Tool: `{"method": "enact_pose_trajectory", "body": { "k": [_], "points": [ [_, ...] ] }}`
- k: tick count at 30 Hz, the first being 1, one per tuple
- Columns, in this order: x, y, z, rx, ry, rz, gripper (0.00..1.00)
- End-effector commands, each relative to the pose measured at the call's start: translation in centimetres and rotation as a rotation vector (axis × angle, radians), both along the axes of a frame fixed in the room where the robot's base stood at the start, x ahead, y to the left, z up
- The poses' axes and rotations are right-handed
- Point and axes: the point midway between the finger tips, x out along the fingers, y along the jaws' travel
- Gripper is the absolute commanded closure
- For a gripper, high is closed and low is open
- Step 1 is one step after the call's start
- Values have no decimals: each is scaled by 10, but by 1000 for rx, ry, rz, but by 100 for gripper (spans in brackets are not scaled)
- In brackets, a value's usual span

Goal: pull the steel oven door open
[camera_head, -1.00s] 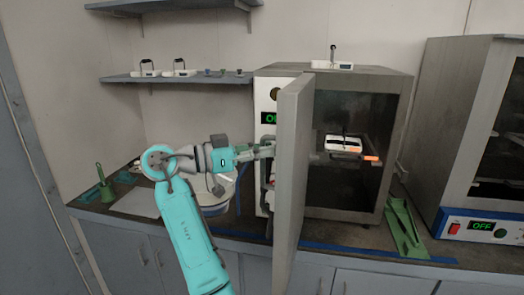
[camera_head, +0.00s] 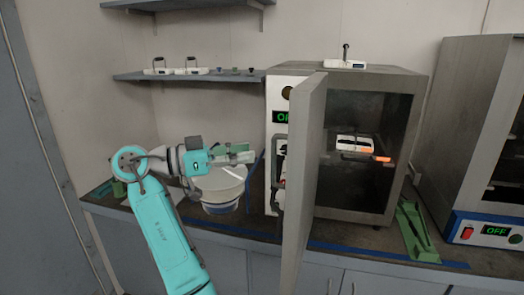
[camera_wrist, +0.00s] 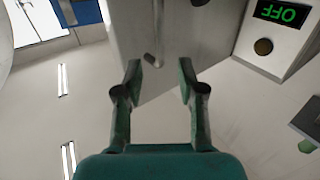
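The steel oven (camera_head: 400,82) stands on the counter right of centre. Its door (camera_head: 303,180) stands wide open, swung out toward me, and the dark inside shows. A white tray-like item (camera_head: 355,143) sits inside on a rack with an orange glowing part beside it. My gripper (camera_head: 252,153) is left of the door, apart from it, above a white bucket. In the wrist view the two fingers (camera_wrist: 160,75) are spread with nothing between them. The door's grey face (camera_wrist: 165,30) and the oven's OFF panel (camera_wrist: 280,15) show beyond the fingers.
A white bucket (camera_head: 219,190) stands on the counter below my gripper. A green stand (camera_head: 413,230) is right of the oven, before a second oven (camera_head: 470,130) reading OFF. A shelf (camera_head: 190,77) with small items hangs at the upper left.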

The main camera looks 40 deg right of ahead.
Motion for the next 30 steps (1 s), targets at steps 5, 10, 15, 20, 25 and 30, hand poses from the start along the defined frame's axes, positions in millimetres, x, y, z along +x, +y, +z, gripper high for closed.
{"method": "enact_pose_trajectory", "body": {
  "k": [5, 10, 15, 20, 25, 30],
  "points": [
    [10, 26, 0, 1, 1, 1, 61],
    [14, 37, 0, 0, -1, 1, 61],
    [15, 39, 0, 0, -1, 0, 61],
    [15, 39, 0, 0, -1, 0, 61],
    [15, 39, 0, 1, 0, 0, 61],
    [17, 36, -11, 0, 25, 21, 61]
  ]
}}
